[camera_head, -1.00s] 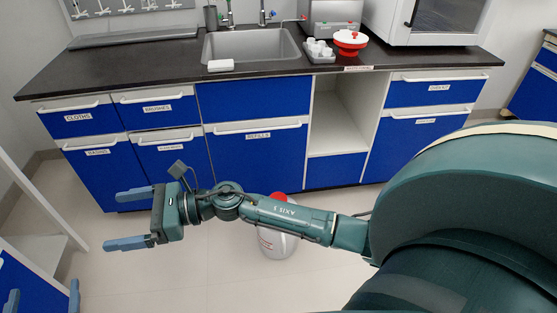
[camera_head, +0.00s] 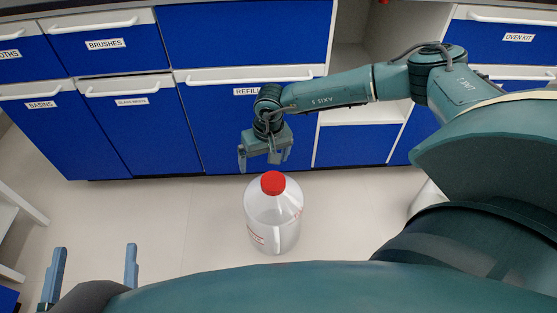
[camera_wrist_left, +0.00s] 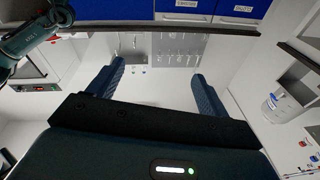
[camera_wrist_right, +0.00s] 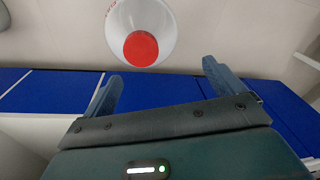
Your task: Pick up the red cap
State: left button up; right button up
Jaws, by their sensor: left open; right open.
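The red cap (camera_head: 273,183) sits on top of a clear white jug (camera_head: 272,222) that stands upright on the floor. My right gripper (camera_head: 264,162) is open and empty, just behind and above the cap, apart from it. In the right wrist view the cap (camera_wrist_right: 140,48) shows beyond the open fingertips (camera_wrist_right: 163,75), nearer the left finger, with the jug (camera_wrist_right: 138,18) around it. My left gripper (camera_head: 95,250) is open and empty at the lower left, far from the jug. The left wrist view shows its open fingers (camera_wrist_left: 157,72) with nothing between them.
Blue cabinets with white handles (camera_head: 252,78) stand behind the jug and my right gripper. An open white shelf bay (camera_head: 372,90) is right of them. Pale floor (camera_head: 165,215) is clear left of the jug. A white frame (camera_head: 20,205) stands at the far left.

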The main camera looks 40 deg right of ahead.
jog(key=shift+h, duration=0.4)
jog(key=d+f+b, duration=0.1)
jog(key=f, duration=0.2)
jog(key=w+d+f+b, duration=0.1)
jog(key=f, duration=0.2)
jog(key=d+f+b, duration=0.1)
jog(key=f+b, duration=0.1)
jog(key=f, duration=0.1)
jog(key=shift+w+d+f, duration=0.1)
jog(key=shift+w+d, duration=0.15)
notch_tip(320, 180, down, 4)
jog(key=shift+d+r+b, duration=0.1)
jog(key=shift+d+b, duration=0.05)
jog(key=shift+b, duration=1.05)
jog(key=shift+w+f, duration=0.1)
jog(key=shift+f, duration=0.35)
pick_arm(q)
jog(key=r+h, duration=0.1)
jog(key=w+d+t+h, duration=0.1)
jog(key=shift+d+r+m+t+h, duration=0.25)
jog(key=shift+r+m+t+h, duration=0.05)
jog(key=shift+r, duration=0.1)
pick_arm(e)
jog(key=shift+c, duration=0.2)
jog(key=c, duration=1)
jog(key=shift+o, duration=0.2)
